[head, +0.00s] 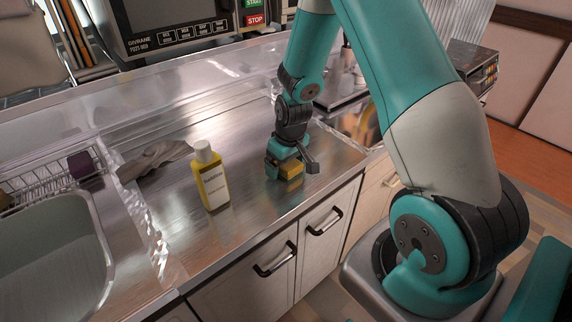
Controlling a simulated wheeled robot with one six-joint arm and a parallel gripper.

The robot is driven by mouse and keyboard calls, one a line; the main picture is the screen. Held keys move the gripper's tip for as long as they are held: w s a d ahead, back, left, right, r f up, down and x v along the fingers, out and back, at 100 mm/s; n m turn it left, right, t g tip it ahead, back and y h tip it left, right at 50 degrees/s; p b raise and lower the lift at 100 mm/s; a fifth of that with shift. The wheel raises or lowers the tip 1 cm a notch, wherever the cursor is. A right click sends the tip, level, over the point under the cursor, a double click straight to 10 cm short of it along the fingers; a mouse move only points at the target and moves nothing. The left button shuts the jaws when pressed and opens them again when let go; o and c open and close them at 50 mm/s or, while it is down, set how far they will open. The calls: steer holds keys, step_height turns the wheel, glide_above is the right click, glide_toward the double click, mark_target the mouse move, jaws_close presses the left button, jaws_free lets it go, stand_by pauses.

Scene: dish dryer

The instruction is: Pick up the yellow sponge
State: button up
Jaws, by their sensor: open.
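The yellow sponge (292,171) lies on the steel counter, right of the bottle and near the front edge. My gripper (288,168) is directly over it, pointing down, with its fingers at the sponge. The jaws are open. The arm's end hides part of the sponge, and I cannot tell whether the fingers touch it.
A yellow bottle with a white cap (211,178) stands upright left of my gripper. A grey cloth (152,157) lies behind it to the left. The sink (52,250) and a wire rack (52,178) are at the far left. Bare steel counter (245,205) lies between bottle and gripper.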

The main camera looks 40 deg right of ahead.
steer(key=c, duration=1)
steer(key=shift+r, duration=0.1)
step_height(320, 180, up, 20)
steer(key=shift+f, duration=0.1)
steer(key=o, duration=0.4)
steer(key=c, duration=0.3)
steer(key=shift+d, duration=0.1)
steer(key=shift+c, duration=0.2)
